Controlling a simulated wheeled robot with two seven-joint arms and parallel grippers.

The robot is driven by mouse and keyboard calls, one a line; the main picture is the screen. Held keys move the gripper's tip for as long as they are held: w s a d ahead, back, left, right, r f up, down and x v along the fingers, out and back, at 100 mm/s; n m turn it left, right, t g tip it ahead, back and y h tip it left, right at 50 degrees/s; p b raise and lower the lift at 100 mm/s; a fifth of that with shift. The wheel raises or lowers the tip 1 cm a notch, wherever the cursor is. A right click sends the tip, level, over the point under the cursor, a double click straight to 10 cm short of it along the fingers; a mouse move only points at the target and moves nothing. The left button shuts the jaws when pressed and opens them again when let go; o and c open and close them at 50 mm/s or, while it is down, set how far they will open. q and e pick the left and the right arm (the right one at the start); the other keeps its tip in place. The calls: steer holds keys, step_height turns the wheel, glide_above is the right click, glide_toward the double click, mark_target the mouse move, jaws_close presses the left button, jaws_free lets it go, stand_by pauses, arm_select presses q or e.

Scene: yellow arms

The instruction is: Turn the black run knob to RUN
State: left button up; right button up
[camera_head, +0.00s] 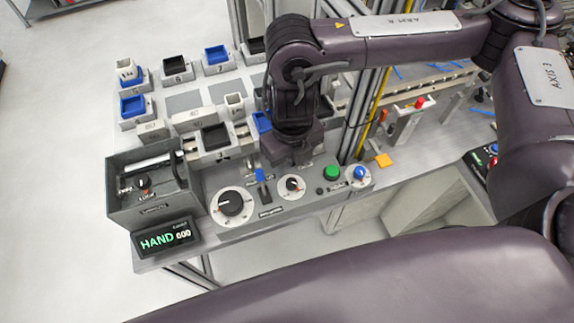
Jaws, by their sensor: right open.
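A large black knob (231,204) sits on a round white dial at the front of the grey control panel. A smaller black knob (292,185) on a white dial is to its right. Another black knob (144,182) is inside the open grey box at the left. The labels are too small to read, so I cannot tell which is the run knob. My right gripper (288,153) points down above the panel's back edge, behind the smaller dial. It appears apart from all the knobs; its fingertips are hard to make out. My left gripper is not in view.
A display (166,238) reads HAND in green. A blue-topped lever (262,181), a green button (331,173) and a blue knob (361,174) are on the panel. Several numbered trays with blue or black inserts stand behind. The left floor is clear.

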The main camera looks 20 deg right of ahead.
mark_target(292, 182)
steer(key=f, duration=0.2)
steer(key=s+f, duration=0.1)
steer(key=f, duration=0.1)
steer(key=shift+s, duration=0.15)
steer(key=shift+w+f+p, duration=0.2)
steer(key=shift+f, duration=0.3)
steer(key=shift+w+f+p, duration=0.15)
steer(key=shift+w+f, duration=0.05)
steer(key=shift+f, duration=0.3)
steer(key=shift+s+f, duration=0.1)
steer(key=shift+f, duration=0.25)
steer(key=c, duration=0.4)
steer(key=shift+c, duration=1.1)
jaws_close()
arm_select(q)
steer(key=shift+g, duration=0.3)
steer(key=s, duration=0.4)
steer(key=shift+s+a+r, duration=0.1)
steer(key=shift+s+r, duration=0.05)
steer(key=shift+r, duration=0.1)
